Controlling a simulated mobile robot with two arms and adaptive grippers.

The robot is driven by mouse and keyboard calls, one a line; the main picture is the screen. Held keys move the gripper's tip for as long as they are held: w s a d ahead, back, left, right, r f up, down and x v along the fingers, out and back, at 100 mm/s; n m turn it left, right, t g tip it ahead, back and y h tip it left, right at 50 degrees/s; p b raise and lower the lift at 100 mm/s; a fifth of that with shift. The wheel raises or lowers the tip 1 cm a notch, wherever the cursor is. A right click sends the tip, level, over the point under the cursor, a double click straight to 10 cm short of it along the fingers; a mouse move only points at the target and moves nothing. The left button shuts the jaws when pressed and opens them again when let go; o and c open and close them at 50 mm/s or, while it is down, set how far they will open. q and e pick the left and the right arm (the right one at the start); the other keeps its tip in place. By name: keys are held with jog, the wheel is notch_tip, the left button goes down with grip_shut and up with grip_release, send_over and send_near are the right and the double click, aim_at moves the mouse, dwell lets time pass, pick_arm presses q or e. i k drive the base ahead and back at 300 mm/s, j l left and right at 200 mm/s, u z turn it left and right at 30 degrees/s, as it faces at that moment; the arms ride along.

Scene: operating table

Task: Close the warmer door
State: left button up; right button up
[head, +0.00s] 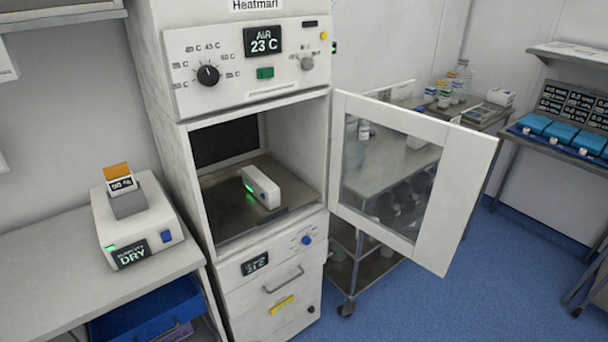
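The warmer (180,165) is a tall white cabinet with a dial, a green button and a display reading 23 C above its opening. Its door (468,205), a white frame with a glass pane, stands wide open, hinged on the right side of the opening and swung out to the right. Inside the open compartment, a small white box (262,187) with a green light sits on the metal shelf (222,215). Neither of my grippers shows in the head view.
A bench (40,262) with a white device (132,220) reading DRY stands at the left, with a blue bin (150,310) below. A metal cart (375,265) stands behind the door. A table with blue boxes (560,132) is far right. Blue floor (500,300) is clear at front right.

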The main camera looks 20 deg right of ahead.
aim_at(466, 157)
jog(key=l+u, duration=0.35)
jog(key=u, duration=0.15)
jog(key=l+u, duration=0.75)
jog(key=u, duration=0.25)
